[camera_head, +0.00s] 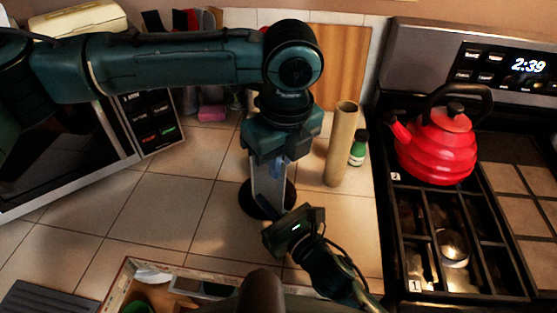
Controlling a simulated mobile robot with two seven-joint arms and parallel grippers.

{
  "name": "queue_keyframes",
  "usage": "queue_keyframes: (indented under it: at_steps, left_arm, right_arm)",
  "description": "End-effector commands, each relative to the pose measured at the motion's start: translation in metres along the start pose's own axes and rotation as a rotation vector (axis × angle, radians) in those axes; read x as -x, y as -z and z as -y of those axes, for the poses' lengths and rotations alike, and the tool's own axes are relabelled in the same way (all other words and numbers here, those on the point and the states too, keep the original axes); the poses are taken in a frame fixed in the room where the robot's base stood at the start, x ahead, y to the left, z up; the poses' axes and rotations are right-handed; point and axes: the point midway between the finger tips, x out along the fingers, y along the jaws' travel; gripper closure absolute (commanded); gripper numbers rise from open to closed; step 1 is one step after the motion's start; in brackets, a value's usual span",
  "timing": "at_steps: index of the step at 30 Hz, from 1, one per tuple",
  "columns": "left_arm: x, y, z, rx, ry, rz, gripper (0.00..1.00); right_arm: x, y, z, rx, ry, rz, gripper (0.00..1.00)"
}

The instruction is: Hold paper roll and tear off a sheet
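A pale, narrow upright form (268,185), perhaps the paper roll, stands on a round black base (250,200) on the tiled counter. My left gripper (282,158) is directly above and in front of it, pointing down, and hides its upper part. The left fingers blend with the pale form, so I cannot tell whether they are open or shut. My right gripper (285,232) is low, just in front of the black base. Its fingers cannot be made out. A tall tan cylinder (341,145) stands upright to the right, apart from both grippers.
A small green bottle (358,148) stands beside the tan cylinder. A red kettle (440,145) sits on the stove at the right. A microwave (75,150) is on the left. An open drawer (115,290) with contents is in front. The counter left of the base is clear.

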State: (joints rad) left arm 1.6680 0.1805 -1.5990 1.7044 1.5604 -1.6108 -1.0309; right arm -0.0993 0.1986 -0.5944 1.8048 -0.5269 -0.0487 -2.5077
Motion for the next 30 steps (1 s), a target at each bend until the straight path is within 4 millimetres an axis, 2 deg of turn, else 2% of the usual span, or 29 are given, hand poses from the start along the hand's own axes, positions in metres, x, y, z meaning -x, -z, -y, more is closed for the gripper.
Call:
queue_keyframes:
  at_steps: [13,30]
  left_arm:
    - [0.000,0.002,0.000,-0.001,0.001,0.000,1.00]
    - [0.002,0.026,0.000,-0.003,0.001,-0.002,1.00]
  right_arm:
    - [0.000,0.000,0.000,0.000,0.000,0.000,1.00]
    - [0.000,0.000,0.000,0.000,0.000,0.000,1.00]
